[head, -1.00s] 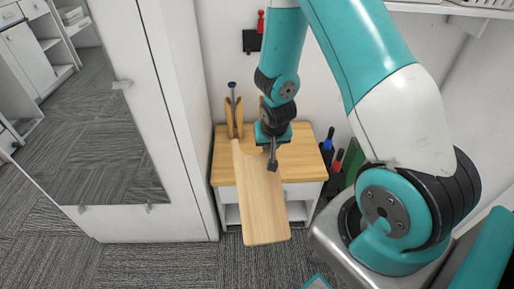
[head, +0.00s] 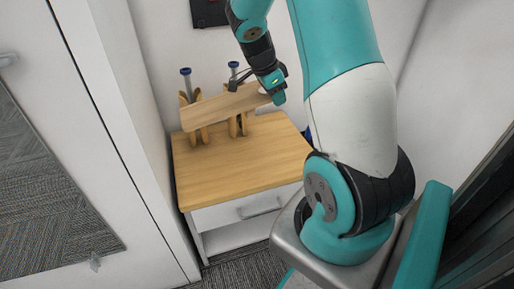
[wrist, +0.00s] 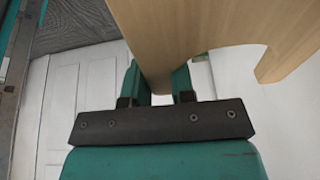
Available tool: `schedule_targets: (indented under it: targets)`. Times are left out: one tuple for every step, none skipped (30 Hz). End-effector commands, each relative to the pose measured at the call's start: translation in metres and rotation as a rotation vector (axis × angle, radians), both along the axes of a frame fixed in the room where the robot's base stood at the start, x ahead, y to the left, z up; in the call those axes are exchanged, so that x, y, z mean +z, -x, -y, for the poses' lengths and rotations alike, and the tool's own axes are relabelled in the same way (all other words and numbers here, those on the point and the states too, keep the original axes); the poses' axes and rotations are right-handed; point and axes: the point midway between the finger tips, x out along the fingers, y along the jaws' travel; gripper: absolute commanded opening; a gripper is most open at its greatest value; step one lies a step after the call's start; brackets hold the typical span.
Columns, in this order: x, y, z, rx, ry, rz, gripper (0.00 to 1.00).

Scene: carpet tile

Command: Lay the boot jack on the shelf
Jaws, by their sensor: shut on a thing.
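The boot jack (head: 222,107) is a flat pale wooden board. In the head view it lies crosswise above the back of a wood-topped cabinet, which may be the shelf (head: 235,165). My gripper (head: 270,84) is shut on its right end. In the wrist view the boot jack (wrist: 190,25) passes between the two teal fingers of my gripper (wrist: 158,85), and its forked notch shows at the right. The board looks raised off the top; its exact height cannot be told.
Two wooden stands with blue-topped rods, a left one (head: 187,98) and a right one (head: 237,123), are at the cabinet's back, partly hidden by the board. The front of the cabinet top is clear. A white drawer (head: 240,212) is below. A white panel (head: 110,110) stands left.

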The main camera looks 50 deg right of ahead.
Motion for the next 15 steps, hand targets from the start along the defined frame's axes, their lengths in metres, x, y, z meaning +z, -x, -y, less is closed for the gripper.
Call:
schedule_targets:
  targets:
    - [-0.019, 0.002, 0.001, -0.003, -0.003, -0.006, 0.0]
    - [-0.028, 0.003, 0.002, -0.003, -0.003, -0.006, 0.0]
    - [-0.04, 0.003, 0.003, -0.005, -0.003, -0.006, 0.0]
    - [-0.048, 0.004, 0.003, -0.006, -0.002, -0.006, 0.0]
    - [-0.057, 0.004, 0.003, -0.005, -0.004, -0.006, 0.0]
    - [-0.068, 0.004, 0.003, -0.005, -0.004, -0.006, 0.0]
    - [-0.076, 0.004, 0.004, -0.005, -0.003, -0.005, 0.0]
    - [-0.084, 0.004, 0.004, -0.005, -0.003, -0.005, 0.0]
    - [-0.094, 0.004, 0.004, -0.005, -0.001, -0.004, 0.0]
    - [-0.101, 0.004, 0.004, -0.004, -0.002, -0.005, 0.0]
    - [-0.107, 0.003, 0.003, -0.004, -0.001, -0.004, 0.0]
    - [-0.114, 0.003, 0.003, -0.003, -0.002, -0.003, 0.0]
    - [-0.118, 0.003, 0.003, -0.004, -0.001, -0.002, 0.0]
    - [-0.122, 0.003, 0.003, -0.004, -0.001, -0.001, 0.0]
    - [-0.125, 0.002, 0.003, -0.003, -0.001, -0.001, 0.0]
